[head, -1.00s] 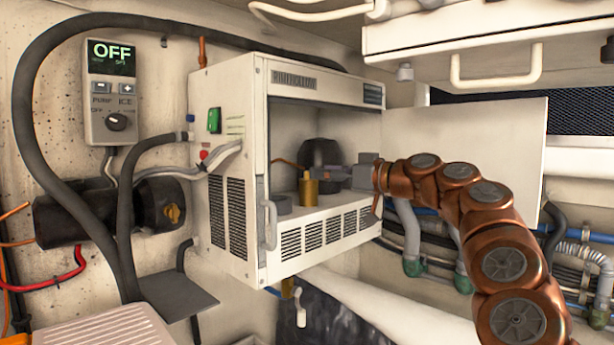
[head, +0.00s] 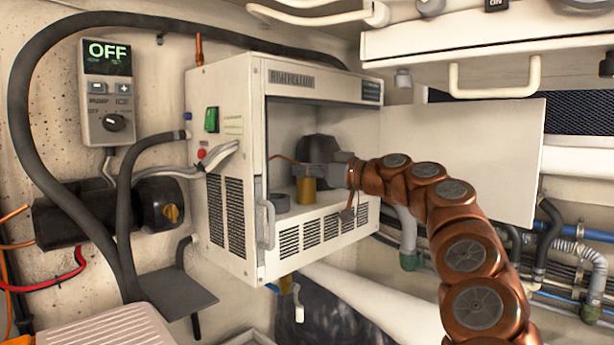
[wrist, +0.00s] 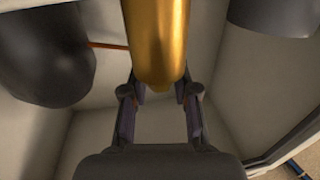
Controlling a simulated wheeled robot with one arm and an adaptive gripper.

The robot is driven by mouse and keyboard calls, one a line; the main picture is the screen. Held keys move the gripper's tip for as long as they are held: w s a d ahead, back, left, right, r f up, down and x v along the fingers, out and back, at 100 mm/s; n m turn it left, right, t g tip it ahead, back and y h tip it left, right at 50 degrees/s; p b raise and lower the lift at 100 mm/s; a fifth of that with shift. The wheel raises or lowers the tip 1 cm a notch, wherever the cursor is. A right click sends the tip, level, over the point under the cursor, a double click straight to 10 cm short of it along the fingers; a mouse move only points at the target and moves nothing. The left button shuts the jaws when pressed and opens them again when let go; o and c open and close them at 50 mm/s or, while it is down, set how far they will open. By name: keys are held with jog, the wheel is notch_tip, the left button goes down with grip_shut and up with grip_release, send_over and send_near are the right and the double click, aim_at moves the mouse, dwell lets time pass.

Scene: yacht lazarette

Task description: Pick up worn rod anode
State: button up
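A brass-coloured upright cylinder (head: 307,190) stands inside the open white cabinet; it is the only rod-like thing I see there, and I cannot tell for sure that it is the worn rod anode. My gripper (head: 318,173) reaches into the cabinet from the right, at the cylinder's upper end. In the wrist view the brass cylinder (wrist: 157,38) comes down from the top edge, its end between the lines of the two fingers. Parts of the fingertips are hidden behind the cylinder.
The white cabinet (head: 232,240) has its door (head: 470,155) swung open to the right. A thin copper pipe (wrist: 108,45) runs close by. A drawer handle (head: 495,78) hangs above right.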

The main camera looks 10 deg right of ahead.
grip_shut()
jog(key=shift+d+r, duration=0.1)
jog(key=shift+r, duration=1.65)
jog(key=s+d+r+b, duration=0.1)
jog(key=s+b, duration=0.5)
jog(key=s, duration=1)
jog(key=shift+d+r+b, duration=0.15)
jog(key=shift+r+b, duration=0.05)
jog(key=shift+b, duration=0.1)
